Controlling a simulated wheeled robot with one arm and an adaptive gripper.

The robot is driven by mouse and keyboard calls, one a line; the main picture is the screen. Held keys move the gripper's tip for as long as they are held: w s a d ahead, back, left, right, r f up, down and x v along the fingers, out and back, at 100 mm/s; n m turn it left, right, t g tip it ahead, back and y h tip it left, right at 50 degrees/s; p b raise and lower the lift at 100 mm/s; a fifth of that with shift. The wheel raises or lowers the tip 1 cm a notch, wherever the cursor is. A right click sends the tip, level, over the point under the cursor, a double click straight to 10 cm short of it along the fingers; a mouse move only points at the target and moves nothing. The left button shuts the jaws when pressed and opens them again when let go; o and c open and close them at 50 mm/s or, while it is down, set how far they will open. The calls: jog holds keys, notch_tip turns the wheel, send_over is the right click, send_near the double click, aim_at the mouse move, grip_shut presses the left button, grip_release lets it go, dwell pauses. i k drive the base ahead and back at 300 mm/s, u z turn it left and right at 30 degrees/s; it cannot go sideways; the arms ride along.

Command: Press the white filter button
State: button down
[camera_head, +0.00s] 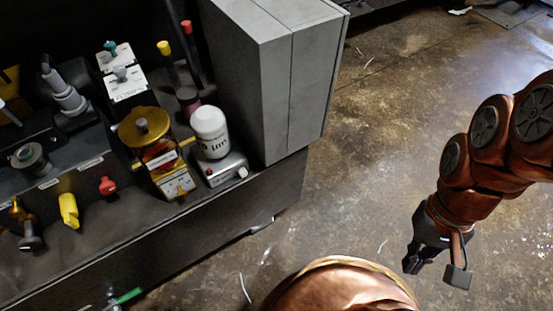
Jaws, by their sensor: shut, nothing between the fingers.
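A white filter canister (210,125) with dark lettering stands upright on a small grey box (221,169) at the right part of the dark bench. The box's front has a small red button (209,171) at its left and a white button (243,172) at its right. I cannot tell whether the white button is pressed in. My gripper (411,265) is shut and empty. It hangs above the floor at the lower right, well to the right of the bench and apart from the white button.
A tall grey cabinet (280,75) stands close behind and right of the filter. A yellow-topped unit (147,130) is just left of the filter, with a red knob (107,186) and yellow handle (69,210) farther left. Open floor (345,195) lies between bench and gripper.

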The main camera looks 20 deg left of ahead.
aim_at(243, 173)
jog(key=k, duration=0.85)
jog(key=u, duration=1.75)
